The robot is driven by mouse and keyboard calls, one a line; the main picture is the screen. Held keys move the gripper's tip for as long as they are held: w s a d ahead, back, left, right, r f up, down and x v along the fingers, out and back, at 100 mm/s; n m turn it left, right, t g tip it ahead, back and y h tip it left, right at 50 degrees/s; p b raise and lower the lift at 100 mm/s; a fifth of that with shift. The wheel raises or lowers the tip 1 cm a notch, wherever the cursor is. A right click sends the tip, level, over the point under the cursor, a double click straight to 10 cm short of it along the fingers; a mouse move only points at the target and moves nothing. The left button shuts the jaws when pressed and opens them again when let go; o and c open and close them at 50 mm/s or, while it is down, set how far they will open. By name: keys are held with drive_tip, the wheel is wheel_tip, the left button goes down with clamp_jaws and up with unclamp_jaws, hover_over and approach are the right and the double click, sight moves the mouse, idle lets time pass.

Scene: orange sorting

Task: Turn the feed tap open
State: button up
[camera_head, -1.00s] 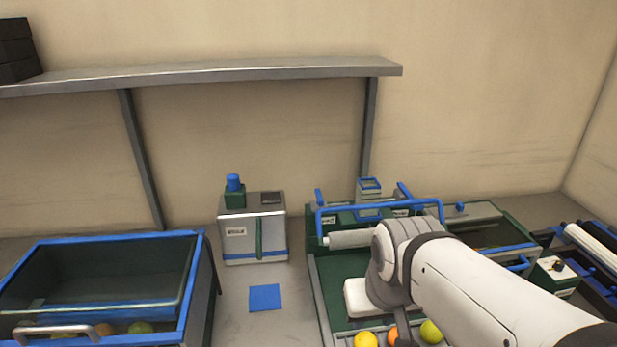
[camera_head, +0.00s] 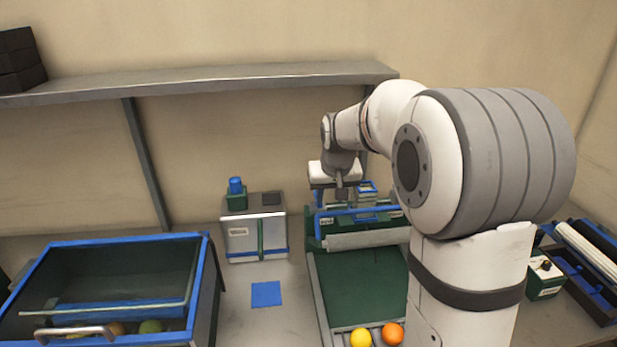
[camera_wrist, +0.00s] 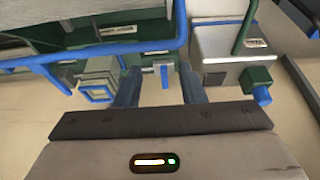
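My gripper (camera_head: 342,192) hangs over the back of the green bench unit (camera_head: 360,278), near its blue rail (camera_head: 350,209). In the wrist view my gripper's two fingers (camera_wrist: 160,85) are apart with nothing between them. A grey metal box (camera_head: 240,237) with a green upright bar (camera_head: 261,235) stands left of it. A green block with a blue knob (camera_head: 236,186) sits on the box; the knob also shows in the wrist view (camera_wrist: 262,95). A small grey block with a blue square frame (camera_wrist: 100,92) is beside my fingers. I cannot tell which part is the feed tap.
A yellow fruit (camera_head: 361,337) and an orange (camera_head: 392,333) lie at the front of the green unit. A blue-rimmed bin (camera_head: 130,238) stands at left, a blue square (camera_head: 266,294) lies on the table, and a shelf (camera_head: 210,78) runs above.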

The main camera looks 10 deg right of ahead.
drive_tip(key=w+f+p, duration=0.2)
drive_tip(key=w+f, duration=0.2)
drive_tip(key=w, duration=0.8)
drive_tip(key=shift+t, duration=0.3)
drive_tip(key=p+x, duration=0.2)
drive_tip(key=x, duration=0.5)
drive_tip(key=shift+w+a+f+p, duration=0.1)
drive_tip(key=shift+w+f+p, duration=0.15)
drive_tip(key=shift+f+p, duration=0.1)
drive_tip(key=shift+c, duration=0.5)
clamp_jaws()
